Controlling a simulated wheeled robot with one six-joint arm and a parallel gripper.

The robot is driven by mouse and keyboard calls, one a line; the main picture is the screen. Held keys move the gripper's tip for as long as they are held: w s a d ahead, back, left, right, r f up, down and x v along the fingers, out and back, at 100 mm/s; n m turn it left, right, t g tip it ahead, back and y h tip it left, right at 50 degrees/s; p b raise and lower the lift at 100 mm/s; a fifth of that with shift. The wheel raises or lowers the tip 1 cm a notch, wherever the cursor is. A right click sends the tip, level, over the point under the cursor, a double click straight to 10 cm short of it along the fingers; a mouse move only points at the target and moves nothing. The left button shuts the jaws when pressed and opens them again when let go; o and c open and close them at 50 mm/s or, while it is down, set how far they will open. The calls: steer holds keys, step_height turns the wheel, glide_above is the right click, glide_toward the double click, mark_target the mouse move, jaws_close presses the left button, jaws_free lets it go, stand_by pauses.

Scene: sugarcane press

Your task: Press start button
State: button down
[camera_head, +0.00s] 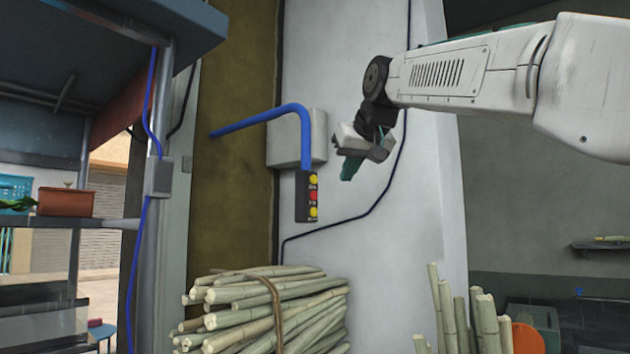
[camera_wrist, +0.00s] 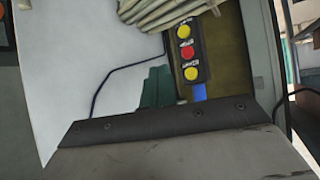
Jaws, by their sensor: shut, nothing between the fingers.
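A black control box (camera_head: 302,198) hangs at the end of a thick blue conduit by the pale wall. It has a yellow button on top, a red one (camera_head: 313,196) in the middle and a yellow one at the bottom. Small labels lie between them, too small to read surely. In the wrist view the box (camera_wrist: 198,48) appears upside down, just right of my fingertips. My gripper (camera_head: 350,169) is shut and empty, with teal fingertips pointing down-left, right of the box and slightly above its buttons in the head view. The fingertips (camera_wrist: 157,87) appear apart from the box.
A grey wall box (camera_head: 287,140) sits behind the conduit. A tied bundle of sugarcane (camera_head: 265,305) lies below the control box; more stalks (camera_head: 470,315) stand at lower right. A metal shelf frame (camera_head: 160,110) stands at left. A thin black cable runs along the wall.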

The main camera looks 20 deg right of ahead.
steer(key=shift+w+a, duration=0.85)
steer(key=shift+w, duration=0.3)
steer(key=shift+w+a, duration=0.8)
steer(key=shift+w, duration=0.35)
steer(key=shift+w+a, duration=0.25)
steer(key=shift+w, duration=0.1)
steer(key=shift+w+a, duration=0.25)
steer(key=shift+w, duration=0.1)
stand_by(1.0)
steer(key=shift+s+d, duration=0.5)
steer(key=shift+s, duration=0.2)
steer(key=shift+s+d, duration=0.75)
steer(key=shift+s, duration=0.3)
steer(key=shift+s+d, duration=0.75)
steer(key=shift+s, duration=0.25)
